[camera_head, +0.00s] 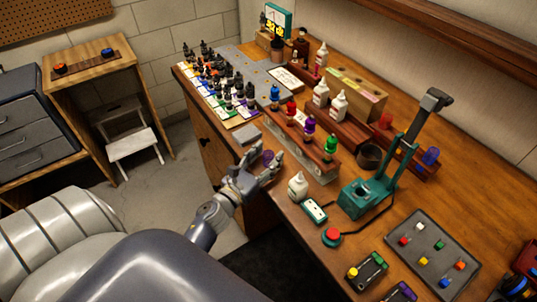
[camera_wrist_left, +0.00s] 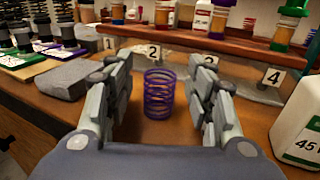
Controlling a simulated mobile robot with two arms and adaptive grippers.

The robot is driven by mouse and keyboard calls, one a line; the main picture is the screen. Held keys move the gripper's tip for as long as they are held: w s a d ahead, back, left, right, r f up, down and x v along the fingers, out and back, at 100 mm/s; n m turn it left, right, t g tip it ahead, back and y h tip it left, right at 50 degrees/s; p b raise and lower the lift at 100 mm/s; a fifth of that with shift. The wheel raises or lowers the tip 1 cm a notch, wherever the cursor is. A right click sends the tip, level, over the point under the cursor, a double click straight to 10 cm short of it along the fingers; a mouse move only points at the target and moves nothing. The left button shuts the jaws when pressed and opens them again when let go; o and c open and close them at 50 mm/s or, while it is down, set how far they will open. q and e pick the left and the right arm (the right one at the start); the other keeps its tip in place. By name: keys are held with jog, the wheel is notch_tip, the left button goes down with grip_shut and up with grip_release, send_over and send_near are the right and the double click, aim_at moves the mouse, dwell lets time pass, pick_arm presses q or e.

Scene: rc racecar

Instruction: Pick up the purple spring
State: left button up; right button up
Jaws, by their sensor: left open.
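The purple spring (camera_wrist_left: 159,94) stands upright on the wooden bench in the left wrist view. It sits between the two fingers of my left gripper (camera_wrist_left: 160,105), a little beyond their near parts, with a gap on both sides. In the head view the purple spring (camera_head: 268,157) shows small near the bench's front edge, right by the fingertips. My left gripper (camera_head: 258,172) is open and empty there, low over the bench. My right gripper is not in view.
A grey block (camera_wrist_left: 66,80) lies left of the gripper. A white bottle (camera_head: 297,186) stands close on the right. Behind the spring is a numbered rack (camera_head: 300,145) with coloured-capped bottles. A teal device (camera_head: 367,197) stands farther right.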

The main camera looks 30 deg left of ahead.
pick_arm(q)
jog(key=shift+w, duration=0.6)
jog(key=c, duration=0.8)
jog(key=shift+c, duration=0.2)
jog(key=shift+r, duration=0.5)
jog(key=shift+s+d+r, duration=0.1)
jog(key=shift+s+r, duration=0.1)
jog(key=shift+r, duration=0.4)
jog(key=shift+s+d+r, duration=0.1)
jog(key=shift+s+r, duration=0.1)
jog(key=shift+r, duration=0.35)
jog(key=s+d+r+b, duration=0.1)
jog(key=s+d+b, duration=0.4)
jog(key=s, duration=0.9)
jog(key=d+r, duration=0.3)
jog(key=d, duration=0.5)
jog(key=a+f, duration=0.2)
jog(key=a, duration=0.5)
jog(key=shift+a+f, duration=0.15)
jog(key=shift+f, duration=0.05)
